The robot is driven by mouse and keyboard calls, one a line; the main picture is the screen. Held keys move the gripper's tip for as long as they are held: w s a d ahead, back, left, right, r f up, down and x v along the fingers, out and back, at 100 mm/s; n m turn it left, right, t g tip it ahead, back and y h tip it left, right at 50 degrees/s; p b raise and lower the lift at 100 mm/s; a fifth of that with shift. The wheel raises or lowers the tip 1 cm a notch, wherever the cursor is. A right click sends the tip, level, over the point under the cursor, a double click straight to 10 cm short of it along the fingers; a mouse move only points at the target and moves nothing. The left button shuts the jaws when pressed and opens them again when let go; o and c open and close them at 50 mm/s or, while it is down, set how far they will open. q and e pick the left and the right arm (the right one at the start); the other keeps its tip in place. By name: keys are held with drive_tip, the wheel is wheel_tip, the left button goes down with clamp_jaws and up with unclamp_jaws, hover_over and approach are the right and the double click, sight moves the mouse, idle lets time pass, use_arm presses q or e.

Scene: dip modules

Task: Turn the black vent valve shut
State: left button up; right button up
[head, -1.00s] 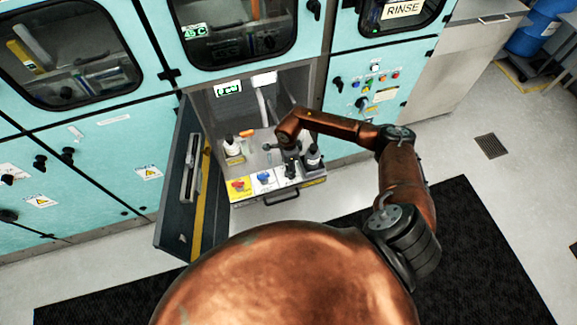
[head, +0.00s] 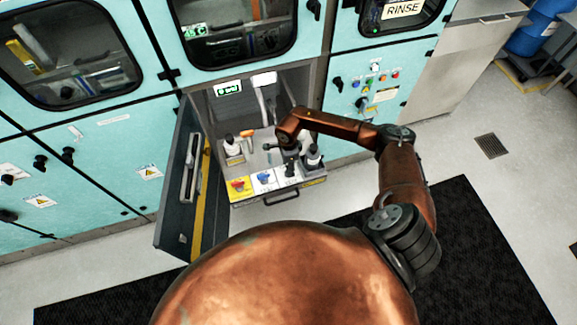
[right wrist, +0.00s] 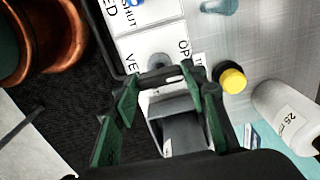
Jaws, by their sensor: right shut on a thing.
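My right gripper (head: 290,168) reaches down over the right end of the label strip at the front of the open cabinet bay. In the right wrist view its green-padded fingers (right wrist: 168,82) are closed on the dark handle of the black vent valve (right wrist: 160,76). A grey round part shows just beyond the handle, beside partly covered lettering reading "VE" and "OP". The fingers hide most of the valve, and its exact angle cannot be told. In the head view the arm and gripper largely cover it. My left gripper is not in view.
White bottles (head: 232,147) with dark caps stand behind, one (right wrist: 285,115) close to the gripper's right. An open dark door (head: 182,190) bounds the bay on the left.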

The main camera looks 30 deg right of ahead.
drive_tip(key=shift+m, duration=0.4)
drive_tip(key=m, duration=0.3)
drive_tip(key=shift+m, duration=0.4)
drive_tip(key=m+p, duration=0.1)
drive_tip(key=m, duration=0.3)
drive_tip(key=shift+m, duration=0.3)
drive_tip(key=m+p, duration=0.1)
drive_tip(key=m, duration=0.3)
drive_tip(key=shift+r, duration=0.1)
drive_tip(key=m+p, duration=0.1)
drive_tip(key=m, duration=0.3)
drive_tip(key=shift+p, duration=0.4)
drive_tip(key=shift+m, duration=0.5)
drive_tip(key=o, duration=1.2)
drive_tip(key=shift+c, duration=0.2)
